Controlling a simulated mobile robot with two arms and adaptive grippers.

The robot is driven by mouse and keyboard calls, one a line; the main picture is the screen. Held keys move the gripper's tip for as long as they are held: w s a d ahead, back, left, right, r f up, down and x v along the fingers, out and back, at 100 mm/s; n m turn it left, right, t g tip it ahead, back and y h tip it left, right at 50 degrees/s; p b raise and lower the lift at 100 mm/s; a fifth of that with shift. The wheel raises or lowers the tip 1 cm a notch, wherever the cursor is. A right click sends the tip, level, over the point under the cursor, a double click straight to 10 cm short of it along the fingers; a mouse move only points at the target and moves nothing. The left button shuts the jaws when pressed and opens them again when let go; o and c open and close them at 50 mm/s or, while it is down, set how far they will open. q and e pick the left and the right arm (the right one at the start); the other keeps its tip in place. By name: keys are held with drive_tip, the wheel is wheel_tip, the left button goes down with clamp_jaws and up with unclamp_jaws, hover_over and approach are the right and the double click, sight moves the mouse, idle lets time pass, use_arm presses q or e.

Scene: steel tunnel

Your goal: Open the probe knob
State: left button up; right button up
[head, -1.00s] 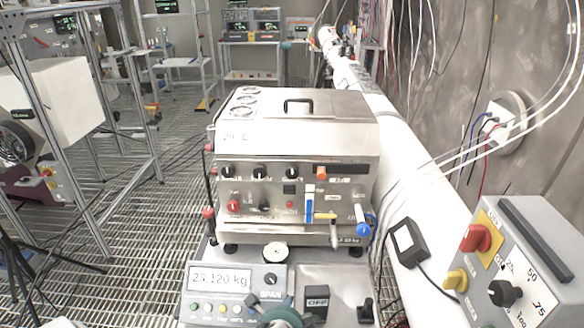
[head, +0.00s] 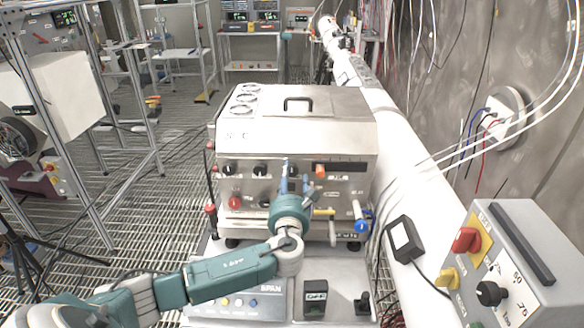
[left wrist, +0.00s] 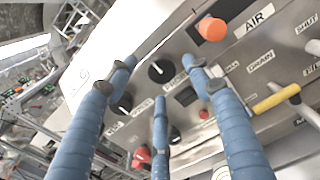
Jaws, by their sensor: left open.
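A steel machine (head: 345,140) has a front panel with a row of black knobs. In the head view a left black knob (head: 229,168) and a middle black knob (head: 260,170) show; my left gripper (head: 291,172) covers the third. In the left wrist view a black knob (left wrist: 158,70) lies between my open blue fingers (left wrist: 160,78), with another black knob (left wrist: 124,104) by the left finger. A partly covered label starting with P is beside them; I cannot read which knob is the probe knob. My fingers appear empty. My right gripper is not in view.
Near the knobs are an orange knob (left wrist: 210,28), a yellow handle (left wrist: 275,98) and a red knob (left wrist: 141,157). A blue-ended valve handle (head: 361,222) is at the panel's right. A grey control box (head: 520,240) stands at the right.

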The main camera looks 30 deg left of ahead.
sight(292, 172)
use_arm(q)
drive_tip(key=shift+p+x, duration=0.4)
drive_tip(key=shift+x, duration=1.75)
drive_tip(key=shift+c, duration=0.5)
drive_tip(key=c, duration=1)
